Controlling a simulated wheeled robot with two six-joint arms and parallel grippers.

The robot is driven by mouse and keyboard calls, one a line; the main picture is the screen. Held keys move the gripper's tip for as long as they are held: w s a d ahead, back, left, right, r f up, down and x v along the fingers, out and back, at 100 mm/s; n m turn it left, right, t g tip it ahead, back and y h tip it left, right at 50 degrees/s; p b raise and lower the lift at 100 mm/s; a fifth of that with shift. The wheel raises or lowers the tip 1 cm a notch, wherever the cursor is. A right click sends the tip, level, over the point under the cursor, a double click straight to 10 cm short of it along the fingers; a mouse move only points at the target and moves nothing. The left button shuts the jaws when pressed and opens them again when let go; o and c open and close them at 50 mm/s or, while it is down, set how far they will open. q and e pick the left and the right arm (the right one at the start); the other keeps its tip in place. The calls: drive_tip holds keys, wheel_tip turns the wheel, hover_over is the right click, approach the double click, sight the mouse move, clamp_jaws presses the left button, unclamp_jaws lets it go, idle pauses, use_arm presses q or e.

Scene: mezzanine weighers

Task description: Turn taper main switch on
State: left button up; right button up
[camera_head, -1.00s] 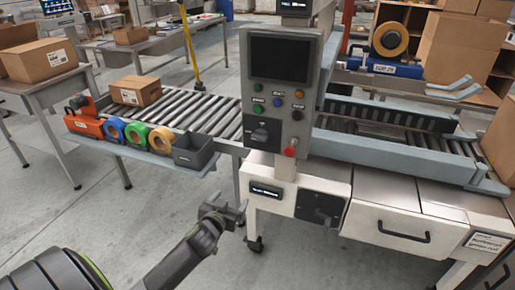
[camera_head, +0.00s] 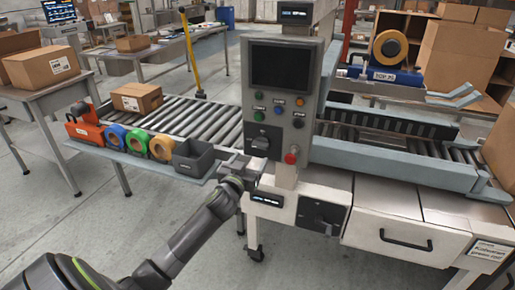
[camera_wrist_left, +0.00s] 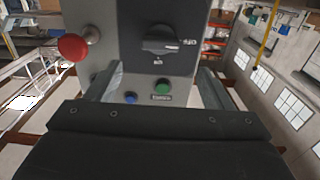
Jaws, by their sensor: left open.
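The taper's control panel (camera_head: 283,95) stands upright, with a dark rotary switch (camera_head: 260,143) low on its face. In the left wrist view this switch (camera_wrist_left: 162,40) appears upside down ahead of the fingers, with small lettering beside it. A second dark rotary switch (camera_head: 321,214) is on the white cabinet below; I cannot tell from the labels which is the main switch. My left gripper (camera_head: 247,168) is just below and left of the panel switch. Its two fingers (camera_wrist_left: 158,86) are apart, with nothing between them. My right gripper is not in view.
A red mushroom button (camera_head: 291,158) sticks out right of the panel switch; it is at left in the wrist view (camera_wrist_left: 73,47). A green button (camera_wrist_left: 162,87) is near the fingers. A grey bin (camera_head: 194,158) and tape rolls (camera_head: 137,141) stand on the side shelf.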

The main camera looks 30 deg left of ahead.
sight(259, 146)
use_arm(q)
drive_tip(key=shift+x, duration=3.8)
drive_tip(key=c, duration=1)
